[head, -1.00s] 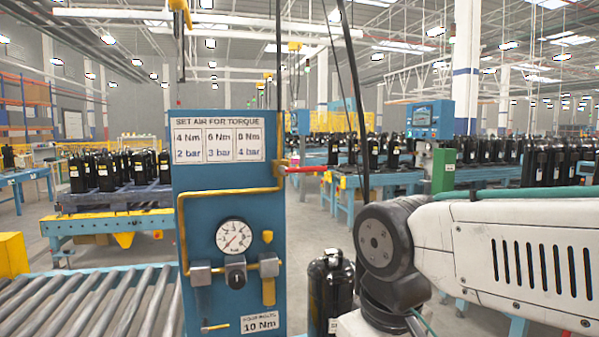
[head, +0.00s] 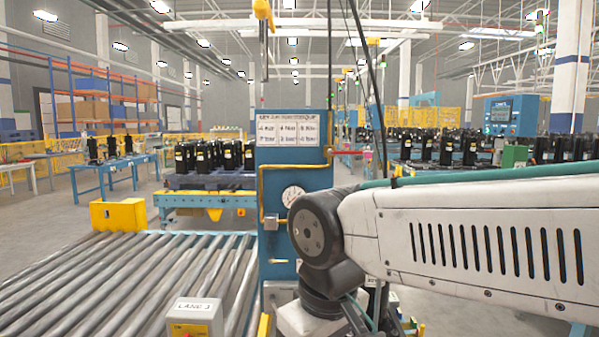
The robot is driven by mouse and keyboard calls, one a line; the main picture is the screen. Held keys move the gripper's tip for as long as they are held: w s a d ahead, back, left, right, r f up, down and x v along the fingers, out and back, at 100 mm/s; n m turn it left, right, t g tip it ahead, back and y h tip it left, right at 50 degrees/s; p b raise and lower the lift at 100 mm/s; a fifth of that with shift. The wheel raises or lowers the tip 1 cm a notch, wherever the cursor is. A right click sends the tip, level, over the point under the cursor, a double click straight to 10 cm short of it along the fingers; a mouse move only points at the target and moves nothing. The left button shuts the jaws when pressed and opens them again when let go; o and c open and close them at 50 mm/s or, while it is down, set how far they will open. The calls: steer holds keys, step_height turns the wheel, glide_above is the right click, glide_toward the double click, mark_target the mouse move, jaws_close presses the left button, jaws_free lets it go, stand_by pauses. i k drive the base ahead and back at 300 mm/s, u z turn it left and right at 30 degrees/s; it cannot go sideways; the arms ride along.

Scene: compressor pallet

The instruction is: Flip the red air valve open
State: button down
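The red air valve handle (head: 348,152) shows small at the right edge of the blue air panel (head: 268,170), near the top of the yellow pipe (head: 262,190). It points sideways, out to the right. The panel carries a torque and pressure chart (head: 288,128) and a round gauge (head: 293,196). My arm covers the lower right of the panel. My gripper is not in view, so its place relative to the valve cannot be told.
Tables with black compressors (head: 215,156) stand behind. Open floor (head: 45,225) lies at the left.

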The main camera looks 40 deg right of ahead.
mark_target(331, 152)
steer(key=u, duration=0.6)
steer(key=k, duration=0.8)
steer(key=u, duration=0.55)
steer(key=i, duration=1.35)
steer(key=z, duration=1.15)
steer(key=i, duration=0.8)
steer(key=z, duration=0.85)
